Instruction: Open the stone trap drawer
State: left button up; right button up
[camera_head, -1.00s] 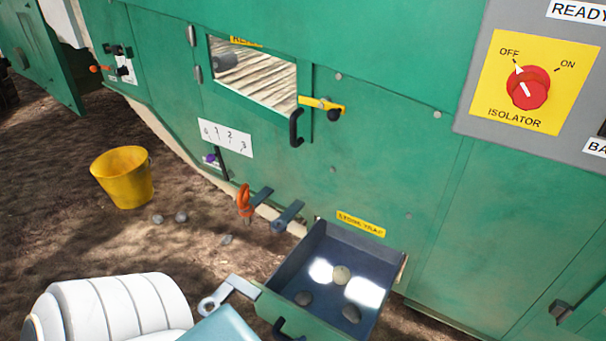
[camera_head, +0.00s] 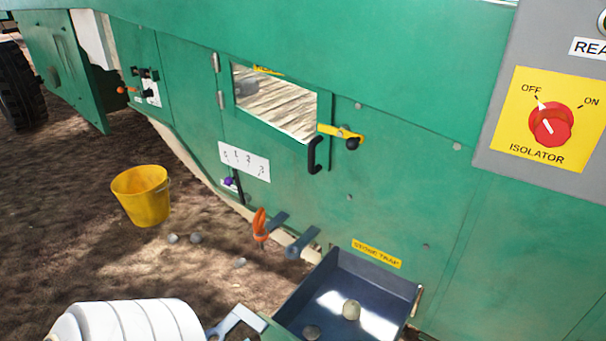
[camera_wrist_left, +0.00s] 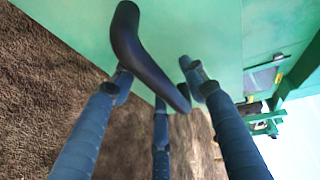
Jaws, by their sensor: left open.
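The stone trap drawer (camera_head: 382,283) is a dark blue tray, pulled out of the green machine below the yellow stone trap label (camera_head: 376,254). A pale stone (camera_head: 351,310) and a darker stone (camera_head: 312,332) lie in it. Its front is cut off at the bottom of the head view. In the left wrist view, my left gripper (camera_wrist_left: 160,88) has its blue-grey fingers spread on both sides of a black handle (camera_wrist_left: 128,32) on a green panel. It is open; I cannot tell whether a finger touches the handle. My right gripper is out of view.
A yellow bucket (camera_head: 141,196) stands on the dirt at left, with a few stones near it. An orange clip (camera_head: 260,226) and a metal bracket (camera_head: 301,244) project from the machine left of the drawer. The isolator switch (camera_head: 551,124) is at upper right.

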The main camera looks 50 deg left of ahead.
pick_arm(q)
jog(key=v, duration=1.1)
jog(key=shift+s, duration=0.35)
jog(key=shift+a, duration=0.15)
